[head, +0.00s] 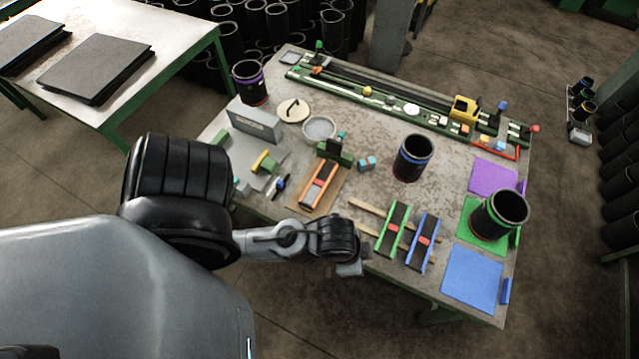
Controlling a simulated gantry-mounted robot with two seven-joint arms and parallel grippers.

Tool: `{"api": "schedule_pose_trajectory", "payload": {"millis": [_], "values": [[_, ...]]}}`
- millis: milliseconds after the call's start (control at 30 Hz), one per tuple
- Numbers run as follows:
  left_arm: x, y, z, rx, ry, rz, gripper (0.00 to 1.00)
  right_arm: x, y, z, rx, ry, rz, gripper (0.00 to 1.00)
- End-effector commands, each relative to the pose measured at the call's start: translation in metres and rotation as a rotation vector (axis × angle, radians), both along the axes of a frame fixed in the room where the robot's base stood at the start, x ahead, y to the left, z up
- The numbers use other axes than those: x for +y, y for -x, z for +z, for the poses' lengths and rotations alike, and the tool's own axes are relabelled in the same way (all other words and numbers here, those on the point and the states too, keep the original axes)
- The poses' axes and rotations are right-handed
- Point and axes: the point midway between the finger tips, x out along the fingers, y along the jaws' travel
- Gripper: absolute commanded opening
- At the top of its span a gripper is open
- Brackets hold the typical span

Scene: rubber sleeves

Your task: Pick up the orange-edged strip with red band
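The orange-edged strip (314,196) is dark with a red band across it. It lies on a tan board (305,206) near the middle of the table, its far end by a green and black block (334,150). A green-edged strip (390,236) and a blue-edged strip (418,255), each with a red band, lie to its right on wooden sticks. My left arm comes in from the left. My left gripper (349,268) is at the table's front edge, below and right of the orange-edged strip and apart from it. Its fingers are mostly hidden by the wrist. My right gripper is not in view.
A blue-ringed black sleeve (411,164) stands mid-table. Another sleeve (494,219) stands on the green mat (466,207), between purple (491,177) and blue (472,277) mats. A long rail fixture (400,98) spans the back. A bowl (319,128) and grey box (255,123) are left.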

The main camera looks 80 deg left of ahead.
Motion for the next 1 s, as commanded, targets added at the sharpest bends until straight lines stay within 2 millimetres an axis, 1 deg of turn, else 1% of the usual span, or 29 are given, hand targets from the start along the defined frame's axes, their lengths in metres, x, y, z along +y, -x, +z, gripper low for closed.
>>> {"api": "schedule_pose_trajectory", "payload": {"millis": [333,367,900,1000], "values": [[0.0000,0.0000,0.0000,0.000,0.000,0.000,0.00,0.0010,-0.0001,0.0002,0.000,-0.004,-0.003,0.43],[0.0000,0.0000,0.0000,0.000,0.000,0.000,0.03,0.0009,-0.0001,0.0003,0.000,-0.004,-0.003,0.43],[0.0000,0.0000,0.0000,0.000,0.000,0.000,0.86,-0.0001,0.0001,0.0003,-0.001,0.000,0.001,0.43],[0.0000,0.0000,0.0000,0.000,0.000,0.000,1.00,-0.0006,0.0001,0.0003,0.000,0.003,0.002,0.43]]}}
